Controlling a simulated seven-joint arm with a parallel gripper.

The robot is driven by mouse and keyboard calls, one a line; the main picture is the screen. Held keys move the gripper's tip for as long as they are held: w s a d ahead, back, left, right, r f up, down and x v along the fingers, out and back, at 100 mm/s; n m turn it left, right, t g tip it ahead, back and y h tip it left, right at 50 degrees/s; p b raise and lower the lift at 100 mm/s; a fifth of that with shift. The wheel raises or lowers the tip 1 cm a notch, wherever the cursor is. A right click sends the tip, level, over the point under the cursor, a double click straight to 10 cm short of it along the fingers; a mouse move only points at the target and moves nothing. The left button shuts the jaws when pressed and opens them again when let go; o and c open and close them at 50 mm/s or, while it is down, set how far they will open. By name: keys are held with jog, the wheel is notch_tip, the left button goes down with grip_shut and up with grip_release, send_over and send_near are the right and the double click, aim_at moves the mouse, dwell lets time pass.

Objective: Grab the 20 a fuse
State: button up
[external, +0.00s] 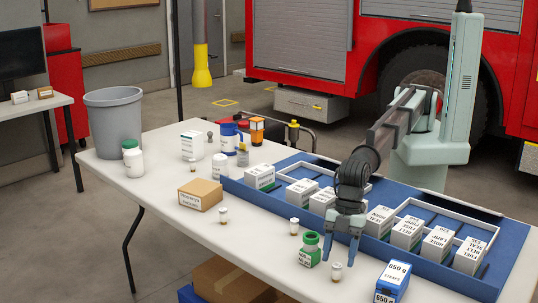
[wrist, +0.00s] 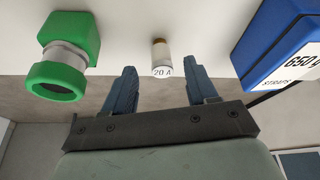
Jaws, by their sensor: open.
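The 20 A fuse (wrist: 161,54) is a small, pale cylinder with a brownish end and a "20 A" label. It stands near the table's front edge and also shows in the external view (external: 337,272). My gripper (wrist: 163,72) is open and empty, with blue fingers on either side of the fuse's line in the wrist view. In the external view my gripper (external: 341,256) points down just above and behind the fuse. I cannot tell whether the fingertips reach around it; no contact shows.
Similar small cylinders (external: 294,226) (external: 223,215) stand farther left. Behind my gripper, a blue tray (external: 463,281) holds several white boxes. A cardboard box (external: 200,195) sits left.

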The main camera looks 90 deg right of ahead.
aim_at(338, 264)
jog(key=x, duration=0.4)
jog(key=shift+a, duration=0.15)
grip_shut()
dwell(0.4)
